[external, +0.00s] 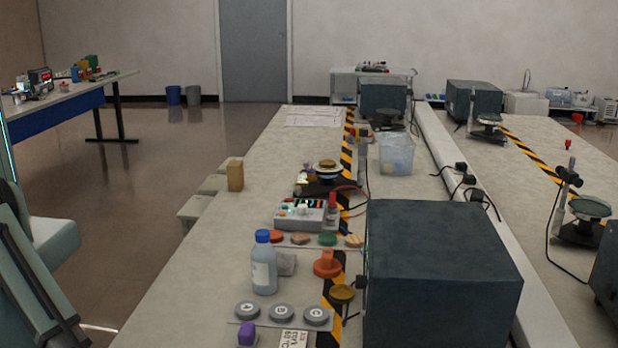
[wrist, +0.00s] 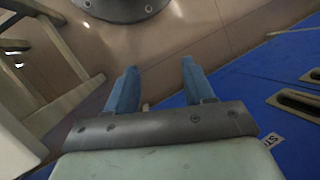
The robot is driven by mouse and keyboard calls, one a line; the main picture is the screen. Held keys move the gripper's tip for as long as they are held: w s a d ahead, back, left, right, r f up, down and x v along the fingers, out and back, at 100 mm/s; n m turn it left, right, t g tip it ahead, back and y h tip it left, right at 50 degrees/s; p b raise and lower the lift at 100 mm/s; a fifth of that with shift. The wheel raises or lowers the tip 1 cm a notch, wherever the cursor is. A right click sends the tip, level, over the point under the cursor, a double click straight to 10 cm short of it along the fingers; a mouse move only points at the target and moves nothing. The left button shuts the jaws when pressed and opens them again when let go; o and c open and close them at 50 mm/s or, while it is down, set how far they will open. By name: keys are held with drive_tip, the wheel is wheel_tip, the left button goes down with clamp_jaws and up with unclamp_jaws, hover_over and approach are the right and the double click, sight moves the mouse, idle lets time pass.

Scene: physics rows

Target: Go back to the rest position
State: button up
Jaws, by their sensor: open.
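My gripper (wrist: 160,72) shows in the wrist view with its two blue fingers spread apart. Nothing is between the fingers. Brown floor lies behind the fingertips, and no object touches them. In the external view, pale green and dark parts of my arm show at the left edge, beside the long bench. My gripper is outside that view.
The long bench (external: 215,285) carries a blue-capped bottle (external: 264,265), a wooden block (external: 235,175), a grey control box (external: 303,215) and a large dark box (external: 440,270). In the wrist view, a blue slotted surface (wrist: 240,105) lies at right and pale bars (wrist: 65,105) at left.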

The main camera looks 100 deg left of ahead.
drive_tip(key=s+a+f+n+g+h, duration=0.1)
drive_tip(key=s+a+n+g+h, duration=0.2)
drive_tip(key=s+a, duration=0.8)
drive_tip(key=shift+s+a+f+g+h, duration=0.25)
drive_tip(key=shift+s+f+g+h, duration=0.1)
drive_tip(key=shift+s+h, duration=0.1)
idle(0.4)
